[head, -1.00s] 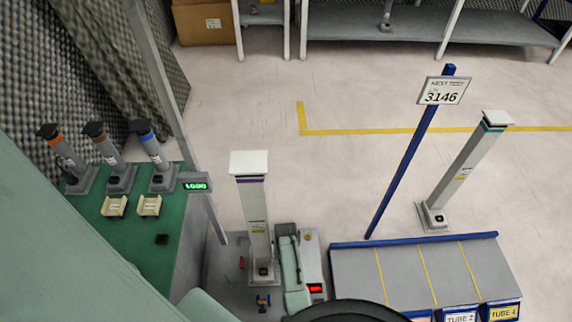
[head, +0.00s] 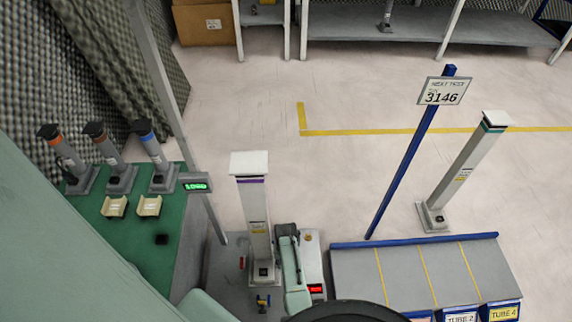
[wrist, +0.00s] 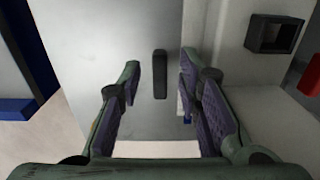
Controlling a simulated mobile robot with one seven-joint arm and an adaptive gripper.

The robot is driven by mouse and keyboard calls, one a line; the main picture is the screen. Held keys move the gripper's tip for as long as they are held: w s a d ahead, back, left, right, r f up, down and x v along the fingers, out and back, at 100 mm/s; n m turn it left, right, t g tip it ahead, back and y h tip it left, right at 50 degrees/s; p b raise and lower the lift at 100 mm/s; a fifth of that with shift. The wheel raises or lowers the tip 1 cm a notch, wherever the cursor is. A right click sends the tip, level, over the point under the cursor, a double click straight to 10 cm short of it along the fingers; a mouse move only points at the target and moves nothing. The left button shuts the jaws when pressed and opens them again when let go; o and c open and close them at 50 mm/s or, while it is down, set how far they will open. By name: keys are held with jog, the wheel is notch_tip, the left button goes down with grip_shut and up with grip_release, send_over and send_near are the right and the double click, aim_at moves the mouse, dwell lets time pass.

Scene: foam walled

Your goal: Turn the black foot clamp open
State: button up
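The black foot clamp (wrist: 160,73) shows in the wrist view as a short black bar, standing upright in the picture against a flat grey surface. My gripper (wrist: 160,68) is open, with one finger on each side of the bar. Gaps show between the bar and both fingers, so nothing is held. In the head view my own arm covers part of the bench beside a white post (head: 256,215) with a purple band, and I cannot make out the clamp there.
In the wrist view a black square socket (wrist: 275,34) is at upper right and a red part (wrist: 312,76) at the right edge. In the head view a green table (head: 135,245) with several tubes stands left, and a grey rack (head: 350,272) with a blue edge right.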

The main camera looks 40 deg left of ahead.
notch_tip(320, 180, up, 12)
dwell(0.6)
dwell(0.4)
